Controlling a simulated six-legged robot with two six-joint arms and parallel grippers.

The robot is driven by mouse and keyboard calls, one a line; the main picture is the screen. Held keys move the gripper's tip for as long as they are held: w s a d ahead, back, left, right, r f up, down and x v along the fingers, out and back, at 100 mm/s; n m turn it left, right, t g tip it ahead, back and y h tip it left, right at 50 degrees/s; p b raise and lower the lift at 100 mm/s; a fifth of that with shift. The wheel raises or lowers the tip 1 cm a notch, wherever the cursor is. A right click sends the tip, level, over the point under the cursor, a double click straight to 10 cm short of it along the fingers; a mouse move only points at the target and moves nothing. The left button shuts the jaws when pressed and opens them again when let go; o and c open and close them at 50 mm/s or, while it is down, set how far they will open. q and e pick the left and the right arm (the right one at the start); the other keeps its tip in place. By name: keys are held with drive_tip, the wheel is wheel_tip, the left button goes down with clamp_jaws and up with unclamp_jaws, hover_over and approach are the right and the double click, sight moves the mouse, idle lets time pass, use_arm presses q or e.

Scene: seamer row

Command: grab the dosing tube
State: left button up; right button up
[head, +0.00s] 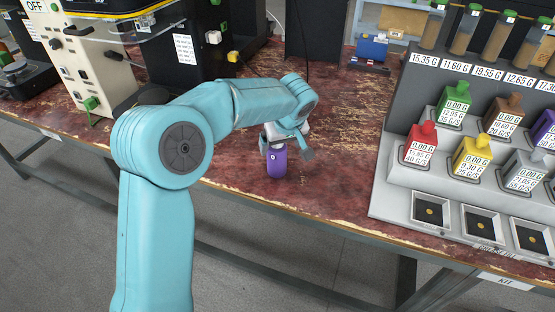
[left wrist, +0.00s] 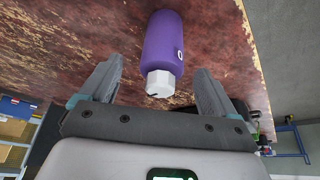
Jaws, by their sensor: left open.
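The dosing tube appears to be the purple tube (head: 277,163) standing on the red worktop near its front edge. In the left wrist view the purple tube (left wrist: 163,40) has a white faceted cap (left wrist: 160,83) and a small white mark on its side. My left gripper (head: 288,150) is at the cap end of the tube. Its fingers (left wrist: 158,78) are spread, one on each side of the cap, with gaps between. They hold nothing. In the head view the gripper hides part of the tube's top. My right gripper is not in view.
A grey stepped rack (head: 392,140) with coloured, labelled containers and several filled tubes stands at the right. Black and cream machines (head: 75,50) stand at the back left. A blue box (head: 371,47) sits at the back. The worktop (head: 335,140) around the purple tube is clear.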

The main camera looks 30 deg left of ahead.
sight(277, 159)
use_arm(q)
drive_tip(key=x, duration=0.6)
drive_tip(key=shift+a+r, duration=0.15)
drive_tip(key=shift+a, duration=0.25)
drive_tip(key=shift+r, duration=0.1)
drive_tip(key=shift+c, duration=1.3)
drive_tip(key=c, duration=0.9)
